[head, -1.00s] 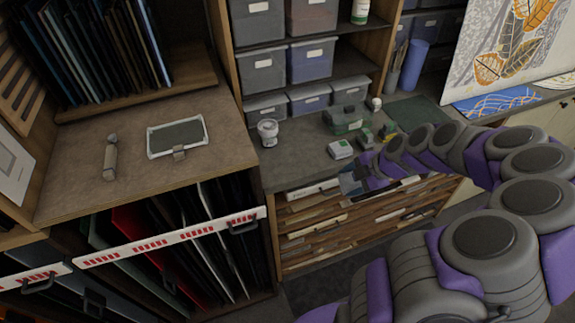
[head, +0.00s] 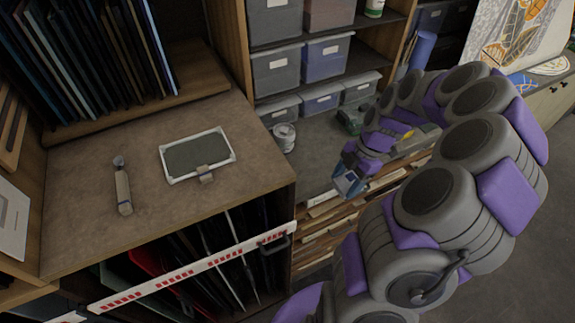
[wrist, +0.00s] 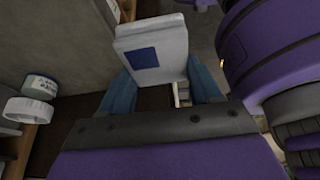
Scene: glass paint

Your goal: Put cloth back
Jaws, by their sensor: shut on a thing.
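My gripper (wrist: 162,78) is shut on a white, folded-looking block with a dark blue square (wrist: 146,46), which appears to be the cloth. The cloth sits between the two blue fingers, its blue-marked face toward the wrist camera. In the head view my gripper (head: 348,184) hangs in front of the grey counter's edge, beside the slatted shelves. The held cloth is too small and covered there to make out clearly.
A brown worktop (head: 90,225) at left holds a handled tool (head: 122,190) and a white-framed grey panel (head: 190,157). A white jar (head: 283,138) stands on the grey counter (head: 312,150) below storage bins (head: 276,72). The worktop's front is mostly clear.

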